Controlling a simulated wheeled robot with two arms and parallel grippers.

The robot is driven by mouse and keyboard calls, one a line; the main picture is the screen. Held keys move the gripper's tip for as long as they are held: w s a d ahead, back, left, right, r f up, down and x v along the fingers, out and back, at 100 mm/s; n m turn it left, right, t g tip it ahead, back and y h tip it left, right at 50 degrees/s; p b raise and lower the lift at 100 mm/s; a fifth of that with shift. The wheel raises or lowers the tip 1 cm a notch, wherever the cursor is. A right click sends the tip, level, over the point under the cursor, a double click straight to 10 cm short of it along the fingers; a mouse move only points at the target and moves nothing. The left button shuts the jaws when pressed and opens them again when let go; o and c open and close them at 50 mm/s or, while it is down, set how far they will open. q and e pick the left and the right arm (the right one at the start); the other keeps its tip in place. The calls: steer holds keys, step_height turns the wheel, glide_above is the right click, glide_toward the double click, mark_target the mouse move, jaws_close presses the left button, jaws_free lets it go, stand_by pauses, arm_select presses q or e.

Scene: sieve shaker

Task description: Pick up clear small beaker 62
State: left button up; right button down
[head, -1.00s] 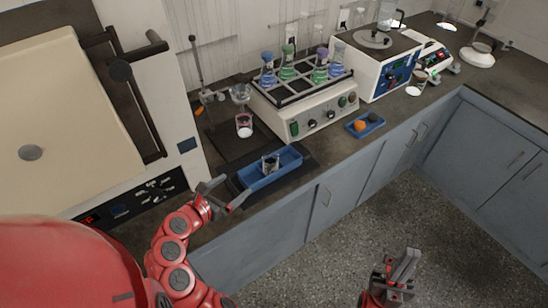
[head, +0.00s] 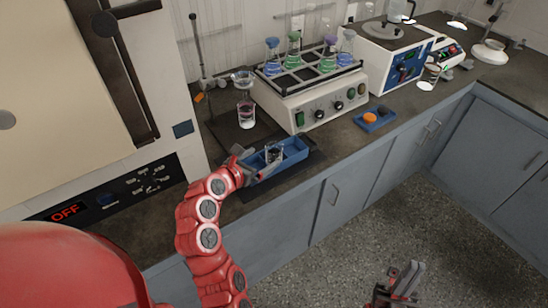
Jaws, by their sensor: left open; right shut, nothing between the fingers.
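A small clear beaker (head: 274,153) with dark contents stands in the blue tray (head: 295,148) on the counter. My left gripper (head: 261,163) is open at the tray's left end, right by the beaker. Its fingers partly overlap the beaker in the picture, and I cannot tell whether they touch it. My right gripper (head: 399,284) is shut and empty, low at the bottom right over the floor, far from the tray.
Behind the tray stands a shaker (head: 318,105) carrying several flasks. A glass vessel with pink liquid (head: 247,116) is at the back left. A large oven-like machine (head: 120,100) fills the left. A small blue tray (head: 383,118) with an orange item lies to the right.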

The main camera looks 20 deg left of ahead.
arm_select(q)
steer(key=shift+p+x, duration=0.4)
steer(key=shift+x, duration=1.9)
steer(key=shift+d, duration=0.2)
jaws_close()
step_height(320, 180, up, 9)
step_height(320, 180, up, 6)
steer(key=p, duration=0.5)
glide_above(269, 154)
steer(key=shift+w+d+r, duration=0.1)
